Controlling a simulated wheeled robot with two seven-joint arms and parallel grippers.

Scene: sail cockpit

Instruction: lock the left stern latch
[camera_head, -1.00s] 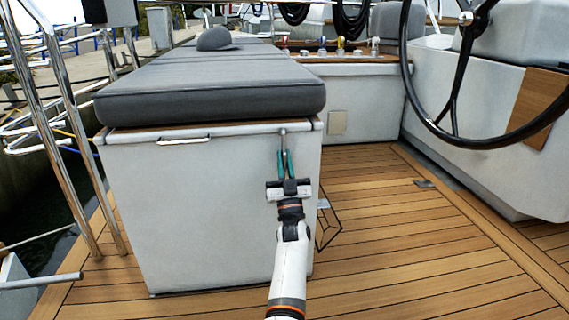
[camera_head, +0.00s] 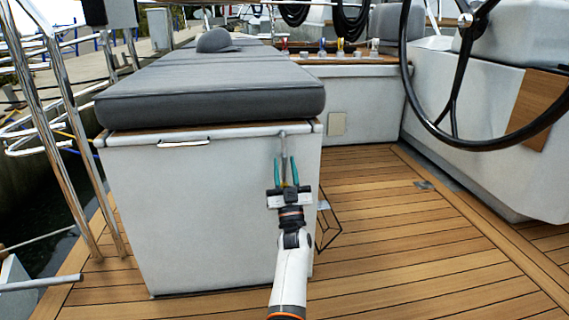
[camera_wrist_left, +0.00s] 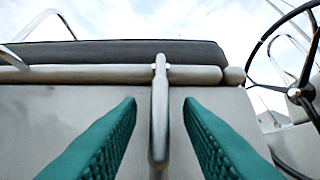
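The latch is a slim metal lever (camera_head: 283,143) on the stern face of the white cushioned bench locker, near its right corner. It hangs straight down from the lid edge. In the left wrist view the lever (camera_wrist_left: 160,110) is upright in the middle, between two green fingers. My left gripper (camera_head: 285,173) is open just below and around the lower part of the lever. In the left wrist view the left gripper (camera_wrist_left: 160,115) shows a gap on each side of the lever. The lever's lower end is partly hidden in the head view. My right gripper is not in view.
The grey cushion (camera_head: 210,95) lies on the locker top. A horizontal metal handle (camera_head: 183,143) is at the locker's upper left. The black steering wheel (camera_head: 455,90) stands to the right. Steel rails (camera_head: 70,150) run along the left.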

